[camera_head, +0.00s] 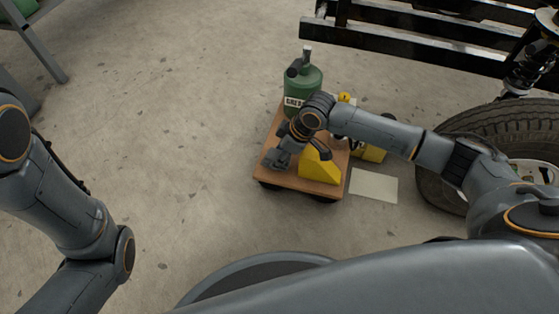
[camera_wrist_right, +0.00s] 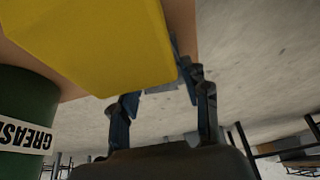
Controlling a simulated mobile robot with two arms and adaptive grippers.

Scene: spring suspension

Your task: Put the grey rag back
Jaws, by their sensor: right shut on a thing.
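My right gripper (camera_head: 275,161) is low over the left front part of a small wooden-topped cart (camera_head: 314,188), left of a yellow wedge (camera_head: 320,167). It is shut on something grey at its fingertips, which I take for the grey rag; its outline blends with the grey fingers. In the right wrist view the two fingers (camera_wrist_right: 163,95) reach past the large yellow wedge (camera_wrist_right: 100,40), and the rag cannot be told apart there from the grey floor. My left arm is at the left edge of the head view; its gripper is out of view.
A green grease canister (camera_head: 302,88) stands at the cart's back; it also shows in the right wrist view (camera_wrist_right: 22,105). Yellow items (camera_head: 370,152) are right of the cart. A pale sheet (camera_head: 373,186) lies on the floor near a tyre (camera_head: 505,125). Floor left of the cart is clear.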

